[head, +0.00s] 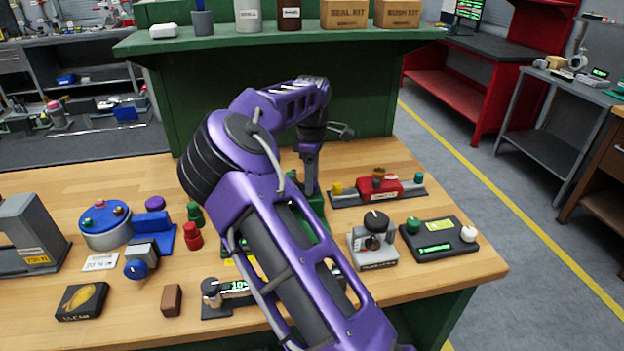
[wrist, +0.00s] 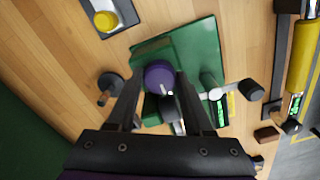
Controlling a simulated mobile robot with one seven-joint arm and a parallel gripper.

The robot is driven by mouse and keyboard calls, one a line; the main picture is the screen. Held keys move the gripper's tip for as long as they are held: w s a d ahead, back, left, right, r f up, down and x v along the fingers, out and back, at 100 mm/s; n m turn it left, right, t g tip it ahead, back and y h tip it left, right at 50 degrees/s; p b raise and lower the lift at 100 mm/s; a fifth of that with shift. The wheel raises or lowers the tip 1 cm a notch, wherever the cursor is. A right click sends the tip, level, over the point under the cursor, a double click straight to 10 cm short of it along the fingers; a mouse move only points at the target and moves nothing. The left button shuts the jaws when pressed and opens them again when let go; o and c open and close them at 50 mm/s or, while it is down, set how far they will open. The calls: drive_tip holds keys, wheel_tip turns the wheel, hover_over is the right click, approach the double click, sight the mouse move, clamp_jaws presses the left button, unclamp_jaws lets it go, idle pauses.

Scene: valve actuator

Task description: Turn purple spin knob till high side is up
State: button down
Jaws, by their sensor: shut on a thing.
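The purple knob (wrist: 159,74) sits on a green device (wrist: 203,48) in the wrist view, with a small pale mark on its lower edge. My gripper (wrist: 160,84) points down over the device, its two dark fingers shut on the knob from either side. In the head view my gripper (head: 310,186) reaches down to the green device (head: 318,222), and my arm hides the knob and much of the device. I cannot tell which side of the knob is the high one.
A red device (head: 378,189) stands behind right, and a grey device with a black knob (head: 376,220) and a dark panel (head: 438,238) stand to the right. Blue devices (head: 106,226) and red and green bottles (head: 193,236) crowd the left. The right front corner of the table is clear.

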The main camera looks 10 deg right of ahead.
drive_tip(key=shift+c, duration=1.5)
unclamp_jaws()
wheel_tip(320, 180, up, 17)
drive_tip(key=shift+r, duration=0.2)
